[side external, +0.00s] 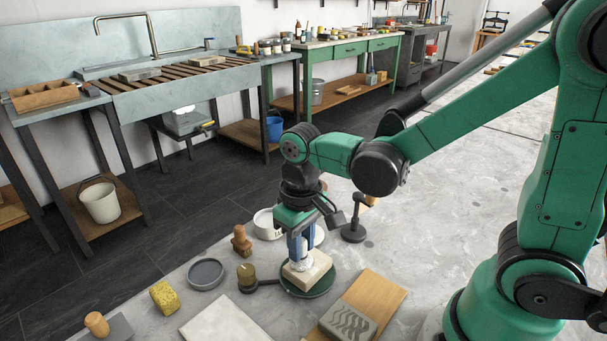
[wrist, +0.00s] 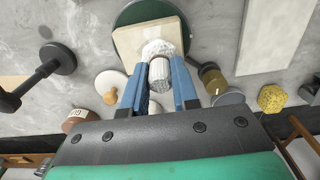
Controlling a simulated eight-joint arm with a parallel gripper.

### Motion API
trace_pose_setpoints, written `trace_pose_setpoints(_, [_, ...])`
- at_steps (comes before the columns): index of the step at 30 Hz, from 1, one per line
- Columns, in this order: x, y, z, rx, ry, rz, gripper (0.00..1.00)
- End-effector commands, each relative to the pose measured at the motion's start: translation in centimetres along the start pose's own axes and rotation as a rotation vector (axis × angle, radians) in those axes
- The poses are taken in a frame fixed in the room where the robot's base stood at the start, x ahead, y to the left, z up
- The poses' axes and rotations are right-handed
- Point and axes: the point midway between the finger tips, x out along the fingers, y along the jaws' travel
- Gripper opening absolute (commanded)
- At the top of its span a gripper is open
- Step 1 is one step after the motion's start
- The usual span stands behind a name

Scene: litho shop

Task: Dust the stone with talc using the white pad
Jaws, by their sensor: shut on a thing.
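My gripper (side external: 301,262) is shut on the white pad (side external: 302,264), a small ribbed white cylinder with a wider, fluffy white end. The pad also shows between my blue fingers in the wrist view (wrist: 160,74). The pad is over the cream stone (side external: 318,268), and its lower end seems to touch or nearly touch the top; the exact contact is hidden. The stone also shows in the wrist view (wrist: 130,40). It lies on a round dark green turntable (side external: 312,292). No talc can be told apart on its pale face.
A black stand (side external: 354,232) is behind right. A wooden board (side external: 378,295) bearing a wavy-patterned grey block (side external: 348,322) lies in front.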

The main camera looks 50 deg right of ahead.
Motion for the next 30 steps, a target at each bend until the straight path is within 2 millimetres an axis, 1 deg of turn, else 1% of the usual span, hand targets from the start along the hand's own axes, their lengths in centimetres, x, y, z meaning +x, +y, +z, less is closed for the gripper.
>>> trace_pose_setpoints(3, [0.2,-1.2,0.0,-0.004,0.000,0.000,0.00])
trace_pose_setpoints(5, [-0.1,-1.7,0.1,-0.004,0.000,0.000,0.00])
trace_pose_setpoints(6, [0.0,-1.6,0.0,0.000,0.000,0.000,0.00])
trace_pose_setpoints(23, [0.2,3.8,0.0,0.004,0.000,0.000,0.00])
trace_pose_setpoints(26, [0.1,3.6,1.1,0.000,0.000,0.000,0.00])
trace_pose_setpoints(30, [0.2,2.1,0.9,-0.005,0.000,0.000,0.00])
